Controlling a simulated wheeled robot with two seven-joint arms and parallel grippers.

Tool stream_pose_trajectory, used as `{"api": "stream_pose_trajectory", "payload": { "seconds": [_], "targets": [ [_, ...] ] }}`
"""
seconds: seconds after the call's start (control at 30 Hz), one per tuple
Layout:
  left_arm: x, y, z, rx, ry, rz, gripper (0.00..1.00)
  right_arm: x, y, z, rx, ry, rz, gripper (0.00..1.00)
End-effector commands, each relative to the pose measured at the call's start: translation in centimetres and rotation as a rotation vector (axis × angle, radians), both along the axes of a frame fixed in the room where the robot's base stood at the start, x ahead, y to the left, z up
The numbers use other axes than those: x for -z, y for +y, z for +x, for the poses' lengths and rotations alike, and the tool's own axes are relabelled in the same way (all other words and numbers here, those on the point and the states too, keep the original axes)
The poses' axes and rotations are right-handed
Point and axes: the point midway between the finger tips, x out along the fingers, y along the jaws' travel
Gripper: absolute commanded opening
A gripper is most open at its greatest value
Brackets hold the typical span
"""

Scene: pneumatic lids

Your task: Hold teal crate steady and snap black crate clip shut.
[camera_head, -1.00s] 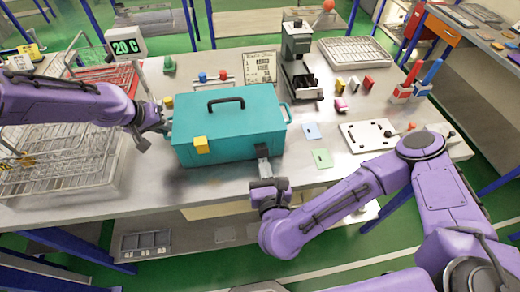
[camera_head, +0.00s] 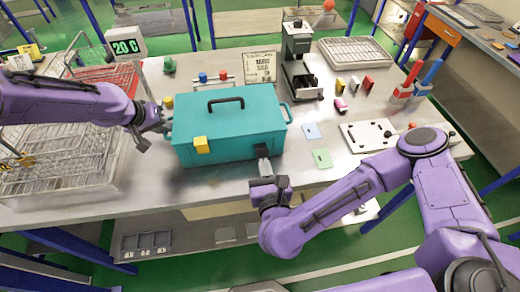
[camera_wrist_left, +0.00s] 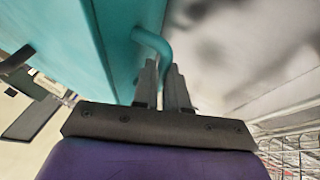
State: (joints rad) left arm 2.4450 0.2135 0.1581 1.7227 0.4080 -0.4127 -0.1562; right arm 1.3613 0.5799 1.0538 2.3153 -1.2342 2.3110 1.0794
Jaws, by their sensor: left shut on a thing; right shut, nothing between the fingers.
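The teal crate (camera_head: 225,135) sits closed on the metal table, its dark carry handle on the lid. A yellow clip (camera_head: 201,145) lies flat against its front at the left. The black clip (camera_head: 261,150) is at the front right, partly hidden by my right gripper (camera_head: 263,160). That gripper is shut with nothing between its fingers, its tips at the clip; I cannot tell whether the clip is fully flat. My left gripper (camera_head: 165,124) is shut on the crate's left side handle, a teal loop (camera_wrist_left: 154,42) between its fingers in the left wrist view.
A wire basket (camera_head: 70,160) stands left, below my left arm. A green card (camera_head: 322,158) and a blue card (camera_head: 312,131) lie right of the crate. A white plate (camera_head: 368,136) and a black press-like device (camera_head: 298,60) stand further right and behind. The table's front edge is close.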

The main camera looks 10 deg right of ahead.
Motion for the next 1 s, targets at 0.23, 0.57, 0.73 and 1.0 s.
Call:
{"api": "stream_pose_trajectory", "payload": {
  "seconds": [0.23, 0.57, 0.73, 1.0],
  "targets": [
    [0.0, 0.0, 0.0, -0.003, 0.000, 0.000, 0.00, -0.5, 0.0, 0.0, 0.000, -0.001, 0.000, 0.00],
    [0.0, 0.0, 0.0, -0.003, 0.000, 0.000, 0.00, -0.6, 0.0, 0.0, 0.000, 0.000, 0.000, 0.00],
    [0.0, 0.0, 0.0, -0.003, 0.000, 0.000, 0.00, -0.9, 0.0, 0.0, 0.000, 0.000, 0.000, 0.00],
    [0.0, 0.0, 0.0, -0.003, 0.000, 0.000, 0.00, -1.2, 0.0, 0.1, 0.000, 0.000, 0.000, 0.00]
  ]
}}
